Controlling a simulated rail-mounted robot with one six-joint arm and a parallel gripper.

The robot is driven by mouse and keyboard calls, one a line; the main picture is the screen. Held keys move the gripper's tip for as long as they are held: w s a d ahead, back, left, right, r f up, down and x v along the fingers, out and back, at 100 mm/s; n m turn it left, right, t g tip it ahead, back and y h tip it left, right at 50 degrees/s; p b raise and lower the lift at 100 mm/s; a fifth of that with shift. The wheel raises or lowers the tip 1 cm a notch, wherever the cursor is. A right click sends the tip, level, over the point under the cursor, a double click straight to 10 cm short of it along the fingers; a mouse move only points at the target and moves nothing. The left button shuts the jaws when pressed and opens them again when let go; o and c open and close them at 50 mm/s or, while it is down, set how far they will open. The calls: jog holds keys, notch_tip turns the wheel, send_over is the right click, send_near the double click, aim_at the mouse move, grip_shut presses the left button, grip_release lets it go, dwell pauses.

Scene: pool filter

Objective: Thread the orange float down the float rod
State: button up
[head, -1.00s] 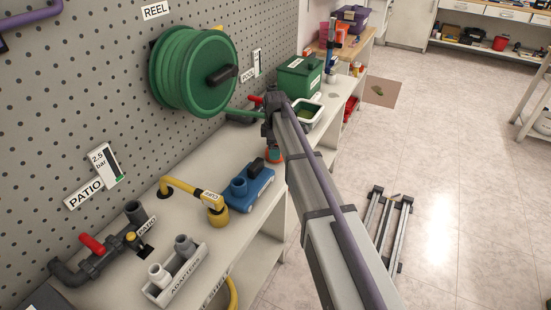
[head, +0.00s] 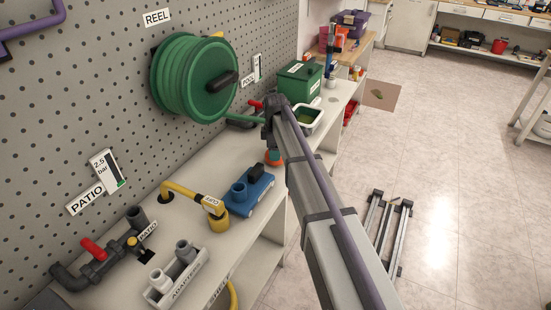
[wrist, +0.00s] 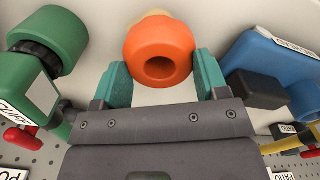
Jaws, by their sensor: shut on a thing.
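The orange float (wrist: 160,52) is a rounded ring with a dark hole facing the camera in the wrist view. My gripper (wrist: 162,80) has its two teal fingers shut on either side of it. In the head view the float (head: 273,158) shows only in part, beside my arm and above the bench, right of the blue device. A pale yellowish piece (wrist: 152,17) shows just behind the float in the wrist view; I cannot tell what it is. I cannot make out the float rod in either view; my arm hides part of the bench.
The blue device (head: 250,190) and yellow pipe (head: 213,216) stand on the bench nearby. A green reel (head: 190,78) hangs on the pegboard. A white tray (head: 308,117) and green box (head: 300,80) stand farther back. Adapters (head: 176,275) sit at the front.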

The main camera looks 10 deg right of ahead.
notch_tip(320, 180, up, 7)
jog(key=p, duration=0.6)
jog(key=shift+p, duration=0.35)
